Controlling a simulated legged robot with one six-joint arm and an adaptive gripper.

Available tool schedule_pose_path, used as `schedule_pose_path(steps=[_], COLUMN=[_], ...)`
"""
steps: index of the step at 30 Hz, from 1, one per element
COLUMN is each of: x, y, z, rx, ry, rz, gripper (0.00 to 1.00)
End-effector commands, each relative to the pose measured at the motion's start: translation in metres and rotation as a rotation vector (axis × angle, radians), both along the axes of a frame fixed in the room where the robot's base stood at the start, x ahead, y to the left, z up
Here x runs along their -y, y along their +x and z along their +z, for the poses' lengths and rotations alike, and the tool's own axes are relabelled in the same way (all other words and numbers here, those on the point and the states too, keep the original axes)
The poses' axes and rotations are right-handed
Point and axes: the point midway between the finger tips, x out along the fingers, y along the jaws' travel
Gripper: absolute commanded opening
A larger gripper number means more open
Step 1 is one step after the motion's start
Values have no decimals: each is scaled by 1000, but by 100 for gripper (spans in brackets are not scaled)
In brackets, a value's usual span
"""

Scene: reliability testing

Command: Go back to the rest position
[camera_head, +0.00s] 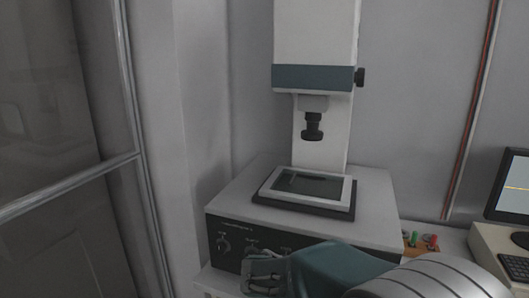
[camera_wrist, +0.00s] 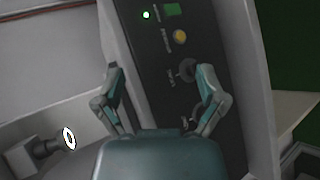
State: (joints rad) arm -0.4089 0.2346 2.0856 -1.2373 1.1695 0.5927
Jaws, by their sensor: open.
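My gripper (camera_head: 264,272) is low in the head view, in front of the testing machine's dark front panel (camera_head: 236,241). In the wrist view my gripper (camera_wrist: 159,72) shows two teal and grey fingers spread apart with nothing between them. I cannot tell how far the fingers are from the panel. My arm hides the panel's lower right part in the head view.
A white-framed dark-screened piece (camera_head: 306,187) lies on the machine's base (camera_head: 375,205). A black plunger (camera_head: 313,127) hangs above it, apart from it. A monitor (camera_head: 513,185) and keyboard (camera_head: 515,267) stand at the right. Small coloured items (camera_head: 422,241) sit beside the base. A framed glass panel (camera_head: 50,130) is at left.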

Motion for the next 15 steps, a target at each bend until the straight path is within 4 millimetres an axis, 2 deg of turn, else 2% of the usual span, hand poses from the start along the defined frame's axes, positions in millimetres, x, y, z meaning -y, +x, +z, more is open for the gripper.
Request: schedule_pose_path(steps=[1,6,10,15], x=[12,37,47,48], y=[-15,-64,-101,-145], z=[9,24,32,40], rx=[-5,-33,-34,-8], ry=[54,247,406,619], rz=[-41,-152,-214,-264], gripper=[90,90,90,90])
